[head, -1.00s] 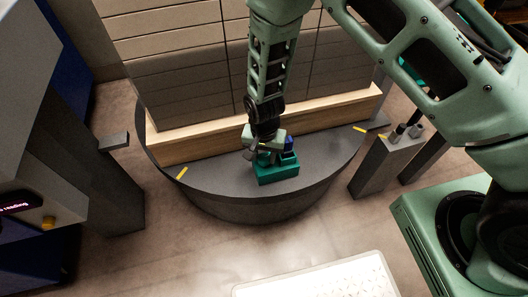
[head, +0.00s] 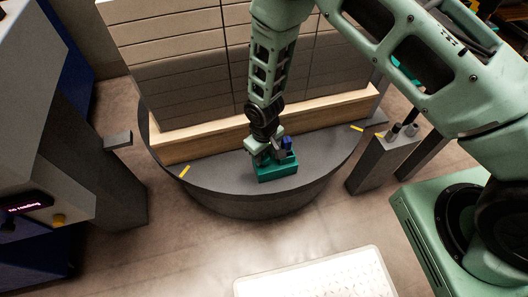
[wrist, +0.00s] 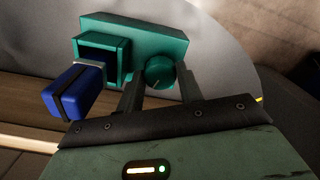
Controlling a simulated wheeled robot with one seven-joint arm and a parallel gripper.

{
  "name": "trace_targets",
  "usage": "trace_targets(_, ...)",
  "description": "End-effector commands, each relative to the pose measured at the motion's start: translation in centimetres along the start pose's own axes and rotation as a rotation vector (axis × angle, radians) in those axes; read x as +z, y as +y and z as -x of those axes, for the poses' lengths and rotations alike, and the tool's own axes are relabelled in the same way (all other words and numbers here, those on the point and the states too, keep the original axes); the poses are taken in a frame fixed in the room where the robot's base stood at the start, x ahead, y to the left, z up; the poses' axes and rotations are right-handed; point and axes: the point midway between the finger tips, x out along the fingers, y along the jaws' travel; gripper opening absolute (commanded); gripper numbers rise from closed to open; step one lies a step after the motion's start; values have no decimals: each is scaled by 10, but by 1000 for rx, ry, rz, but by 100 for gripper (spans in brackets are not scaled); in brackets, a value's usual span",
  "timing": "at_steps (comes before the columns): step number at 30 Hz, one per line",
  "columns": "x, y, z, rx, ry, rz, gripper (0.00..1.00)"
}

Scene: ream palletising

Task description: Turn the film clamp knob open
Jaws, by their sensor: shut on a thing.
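The teal film clamp (head: 278,172) sits on the grey round turntable (head: 225,183), in front of the wooden pallet edge. In the wrist view the clamp body (wrist: 135,32) has a square open box on its left and a round teal knob (wrist: 159,72) on its right. A small pale mark shows on the knob. My gripper (head: 270,156) is down at the clamp, and in the wrist view its two dark fingers (wrist: 158,82) stand either side of the knob, shut on it. A blue block with a dark band (wrist: 72,92) is at the clamp's box.
A tall stack of grey reams (head: 190,62) on a wooden base (head: 190,146) stands right behind the clamp. Grey posts stand left and right of the turntable. A white panel (head: 320,280) lies at the front. A display at the left says "no reading" (head: 28,208).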

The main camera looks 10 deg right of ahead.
Motion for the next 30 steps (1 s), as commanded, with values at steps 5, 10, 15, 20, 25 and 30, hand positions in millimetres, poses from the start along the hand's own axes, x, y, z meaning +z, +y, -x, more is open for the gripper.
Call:
trace_targets(5, 0, 0, 1, -1, 0, 137, 13)
trace_targets(10, 0, 0, 1, -1, 0, 239, 13)
trace_targets(15, 0, 0, 0, 0, 0, 305, 13)
trace_targets(20, 0, 0, 0, 0, 0, 338, 13)
trace_targets(25, 0, 0, 0, 0, 0, 349, 13)
trace_targets(30, 0, 0, 0, 0, 0, 351, 13)
